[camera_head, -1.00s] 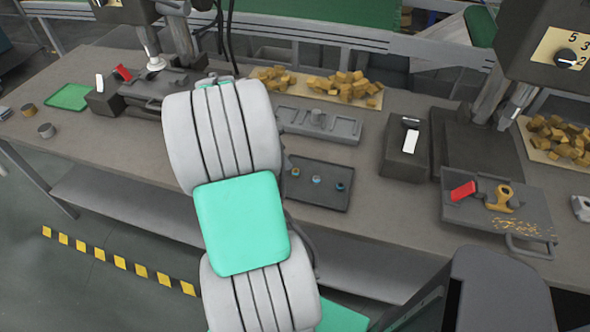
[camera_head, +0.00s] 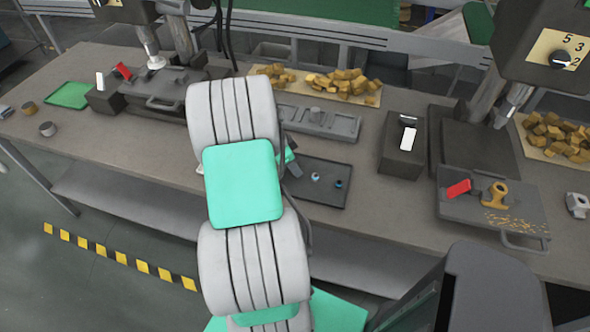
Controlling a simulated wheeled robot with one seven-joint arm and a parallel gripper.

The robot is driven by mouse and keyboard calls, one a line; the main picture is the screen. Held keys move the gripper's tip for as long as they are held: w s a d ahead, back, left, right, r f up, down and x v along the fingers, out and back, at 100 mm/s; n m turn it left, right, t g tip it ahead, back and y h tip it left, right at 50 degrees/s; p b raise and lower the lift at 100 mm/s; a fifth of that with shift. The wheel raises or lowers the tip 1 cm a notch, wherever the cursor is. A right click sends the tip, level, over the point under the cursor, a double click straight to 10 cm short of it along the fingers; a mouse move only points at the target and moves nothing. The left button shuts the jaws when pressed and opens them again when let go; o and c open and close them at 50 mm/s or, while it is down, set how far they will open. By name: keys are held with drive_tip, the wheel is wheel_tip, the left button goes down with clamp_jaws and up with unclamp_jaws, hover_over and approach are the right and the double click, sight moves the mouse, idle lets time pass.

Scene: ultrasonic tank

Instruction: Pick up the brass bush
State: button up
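A dark tray (camera_head: 325,200) lies on the bench just right of my arm. Two small round parts show in it, a pale bluish one (camera_head: 315,177) and a darker blue one (camera_head: 338,184); they are too small to tell their metal. The tray's left end, where a small brownish part lay earlier, is hidden behind my arm and gripper, so I cannot confirm which part is the brass bush. My gripper (camera_head: 292,167) shows only in part, at the tray's upper left edge. Its fingertips and what lies between them are not clear.
A grey fixture (camera_head: 339,127) stands behind the tray. A dark box with a white switch (camera_head: 403,148) stands right of it. A green mat (camera_head: 69,95) and two small cylinders (camera_head: 30,108) (camera_head: 47,129) are at far left.

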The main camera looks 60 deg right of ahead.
clamp_jaws()
idle(0.4)
